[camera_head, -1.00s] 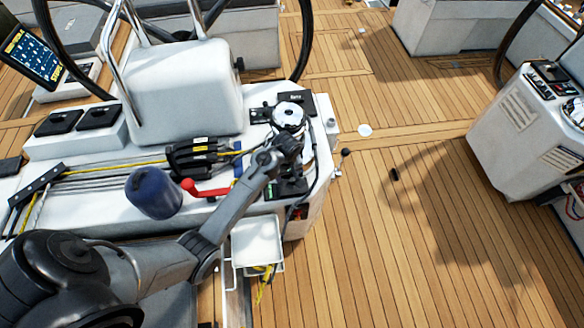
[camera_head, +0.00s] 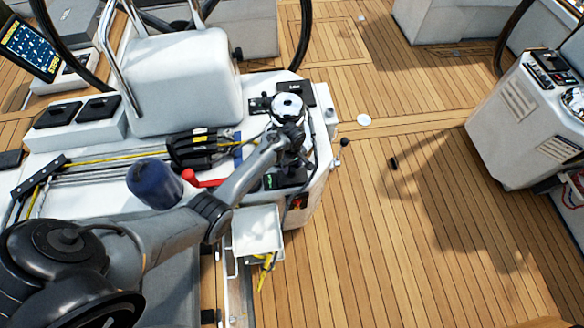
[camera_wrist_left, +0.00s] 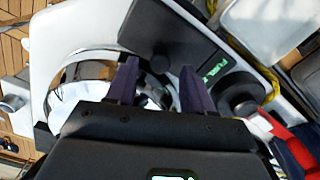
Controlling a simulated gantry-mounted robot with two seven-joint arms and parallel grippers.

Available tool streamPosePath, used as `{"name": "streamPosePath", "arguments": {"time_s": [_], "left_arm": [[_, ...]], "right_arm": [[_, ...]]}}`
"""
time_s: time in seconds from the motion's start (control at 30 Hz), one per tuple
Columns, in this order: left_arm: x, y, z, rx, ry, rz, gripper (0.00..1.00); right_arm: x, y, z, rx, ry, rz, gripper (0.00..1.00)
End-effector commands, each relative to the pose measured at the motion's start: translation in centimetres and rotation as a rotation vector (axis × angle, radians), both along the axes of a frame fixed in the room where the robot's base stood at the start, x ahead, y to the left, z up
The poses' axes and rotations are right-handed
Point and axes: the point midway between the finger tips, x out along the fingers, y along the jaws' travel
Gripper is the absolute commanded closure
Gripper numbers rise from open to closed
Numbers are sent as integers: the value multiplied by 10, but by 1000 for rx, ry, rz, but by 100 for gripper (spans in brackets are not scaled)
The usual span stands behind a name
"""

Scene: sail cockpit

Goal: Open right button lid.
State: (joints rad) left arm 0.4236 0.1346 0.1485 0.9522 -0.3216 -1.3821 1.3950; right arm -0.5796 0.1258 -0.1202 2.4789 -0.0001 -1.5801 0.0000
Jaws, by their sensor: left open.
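My left gripper (camera_head: 290,152) is over the right end of the white console (camera_head: 318,165), close in front of the round compass (camera_head: 288,103). In the left wrist view, the two dark fingers of the gripper (camera_wrist_left: 160,88) are apart with nothing clearly held between them. Beyond them is a black panel (camera_wrist_left: 168,30) with green lettering and a round black knob (camera_wrist_left: 238,92). A dark instrument block (camera_head: 290,179) shows below the gripper in the head view. I cannot tell which part is the right button lid; the arm hides part of this area. My right gripper is not in view.
A red handle (camera_head: 205,182) and a blue winch cover (camera_head: 154,184) stand beside my left arm. The steering wheel (camera_head: 304,40) rises behind the console. A white tray (camera_head: 257,230) hangs at its front. The wooden deck (camera_head: 400,240) at right is largely clear.

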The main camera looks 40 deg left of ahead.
Motion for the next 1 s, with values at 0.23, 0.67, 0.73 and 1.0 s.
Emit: {"name": "streamPosePath", "arguments": {"time_s": [0.23,0.67,0.73,1.0], "left_arm": [[0,0,-15,0,0,-1,48],[0,0,-15,0,0,-1,71],[0,0,-15,0,0,-1,81],[0,0,-15,0,0,-1,100]], "right_arm": [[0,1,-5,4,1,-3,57],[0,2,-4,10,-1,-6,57],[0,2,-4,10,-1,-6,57],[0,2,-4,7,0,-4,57]]}}
